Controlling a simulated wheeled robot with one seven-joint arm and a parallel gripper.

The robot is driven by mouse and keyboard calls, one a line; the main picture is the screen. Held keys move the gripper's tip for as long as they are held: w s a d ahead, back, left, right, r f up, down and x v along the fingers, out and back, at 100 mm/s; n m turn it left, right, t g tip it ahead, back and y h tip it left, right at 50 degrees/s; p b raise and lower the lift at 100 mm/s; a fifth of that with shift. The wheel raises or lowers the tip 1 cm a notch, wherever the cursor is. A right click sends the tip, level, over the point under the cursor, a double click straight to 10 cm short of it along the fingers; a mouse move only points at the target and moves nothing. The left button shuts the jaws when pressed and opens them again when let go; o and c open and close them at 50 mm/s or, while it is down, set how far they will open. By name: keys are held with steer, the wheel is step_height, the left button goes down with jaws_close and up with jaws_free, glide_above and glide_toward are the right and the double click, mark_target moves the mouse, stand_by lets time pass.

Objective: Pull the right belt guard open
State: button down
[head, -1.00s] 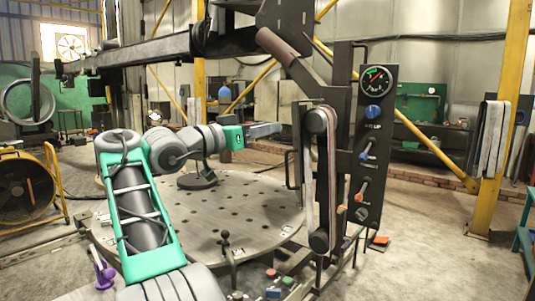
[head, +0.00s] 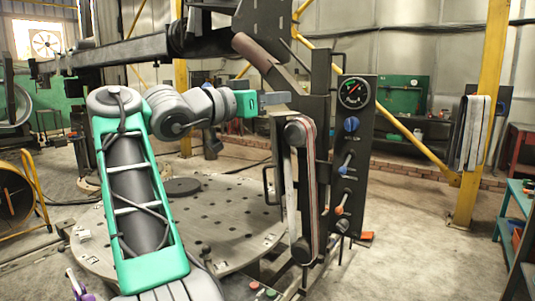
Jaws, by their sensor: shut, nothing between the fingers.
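A belt unit stands at the middle right, with a pale belt (head: 313,195) looped upright over a top and a bottom roller. A dark upright plate (head: 318,110) stands behind and right of the belt; I cannot tell for sure whether it is the right belt guard. A thin dark handle bar (head: 268,186) shows left of the belt. My gripper (head: 284,98) is a grey, shut tip on a green wrist, pointing right. It is empty. In the picture it lies just above and left of the top roller; whether it touches anything is unclear.
A control panel (head: 354,150) with a gauge, knobs and levers stands right of the belt. A round perforated table (head: 215,215) lies below my arm. A dark boom (head: 120,52) crosses the upper left. A yellow post (head: 480,120) stands at right. Open floor (head: 410,240) lies right of the panel.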

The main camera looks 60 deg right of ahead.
steer(key=w+d+f+t+p, duration=0.15)
steer(key=f+p, duration=0.25)
steer(key=f, duration=0.5)
steer(key=w+f+m+t+p, duration=0.1)
steer(key=w+f+t+p, duration=0.15)
steer(key=f, duration=0.75)
steer(key=w+f+t+p, duration=0.2)
steer(key=f+t+p, duration=0.15)
steer(key=f, duration=0.55)
steer(key=w+d+m+p, duration=0.1)
steer(key=d+m+p, duration=0.3)
steer(key=d+m, duration=0.6)
steer(key=shift+w+r+m+h, duration=0.2)
steer(key=shift+w+m+h, duration=0.2)
steer(key=shift+m, duration=0.3)
steer(key=shift+d+f+t, duration=0.1)
steer(key=shift+f+t, duration=0.05)
steer(key=shift+t, duration=0.1)
